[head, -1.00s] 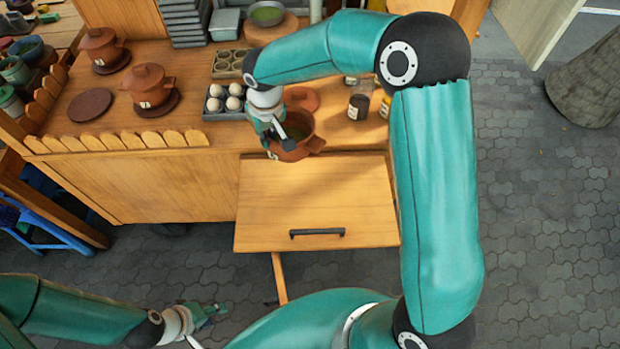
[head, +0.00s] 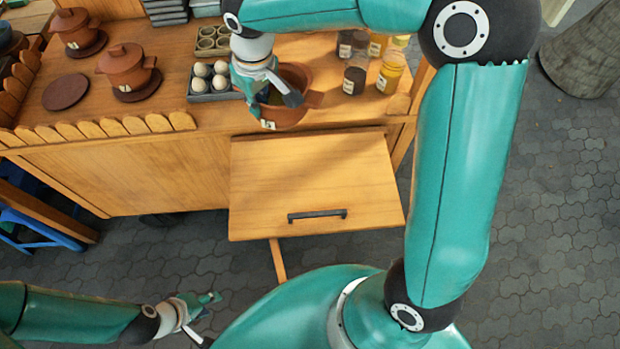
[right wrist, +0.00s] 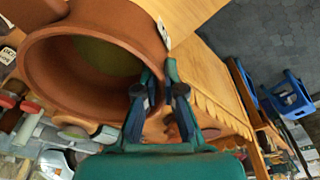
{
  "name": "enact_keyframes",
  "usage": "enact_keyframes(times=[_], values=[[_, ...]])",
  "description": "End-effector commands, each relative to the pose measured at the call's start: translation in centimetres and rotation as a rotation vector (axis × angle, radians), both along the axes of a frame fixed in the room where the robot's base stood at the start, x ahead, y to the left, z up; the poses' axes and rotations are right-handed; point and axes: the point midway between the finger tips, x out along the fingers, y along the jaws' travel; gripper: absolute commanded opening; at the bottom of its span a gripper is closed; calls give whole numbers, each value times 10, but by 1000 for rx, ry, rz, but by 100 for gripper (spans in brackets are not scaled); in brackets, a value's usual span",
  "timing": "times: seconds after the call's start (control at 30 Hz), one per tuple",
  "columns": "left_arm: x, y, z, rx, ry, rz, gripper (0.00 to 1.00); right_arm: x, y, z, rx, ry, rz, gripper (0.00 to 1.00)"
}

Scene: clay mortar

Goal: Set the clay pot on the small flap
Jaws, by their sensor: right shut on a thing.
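The brown clay pot (head: 290,117) is at the counter's front edge in the head view, above and behind the small flap (head: 318,178). It appears raised off the counter. Its open mouth shows something green inside. My right gripper (head: 277,97) is shut on the pot's wall at the rim. The right wrist view shows the gripper's fingers (right wrist: 157,88) at the rim of the pot (right wrist: 125,28). The flap is a flat wooden board with a dark handle, out level and bare. My left gripper (head: 208,318) is open and empty at the lower left, far from the pot.
An egg tray (head: 211,96) stands just left of the pot. Jars (head: 355,80) stand to its right. Lidded pots (head: 127,68) and a round brown mat (head: 66,92) are farther left, behind a scalloped wooden edging (head: 95,130).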

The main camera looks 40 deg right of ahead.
Motion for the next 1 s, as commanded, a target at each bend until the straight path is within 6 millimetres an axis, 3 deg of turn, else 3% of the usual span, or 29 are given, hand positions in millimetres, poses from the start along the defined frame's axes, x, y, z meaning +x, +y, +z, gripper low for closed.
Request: enact_keyframes(times=[0.03, 0.2, 0.33, 0.47, 0.57, 1.0], values=[[0, 0, -27, 0, 1, 0, 40, -12, 0, 0, -1, -13, 55, 0], [0, 0, -62, 0, 1, 0, 40, -59, 1, 24, 0, -9, 249, 0], [0, 0, -76, 0, 0, 0, 40, -86, 1, 35, 5, -6, 353, 0], [0, 0, -80, 0, 0, 0, 40, -97, 0, 33, 8, -2, 398, 0], [0, 0, -80, 0, 0, 0, 40, -99, 0, 19, 8, 2, 405, 0], [0, 0, -88, 0, 0, 0, 40, -99, 0, -87, 7, 4, 401, 0]])
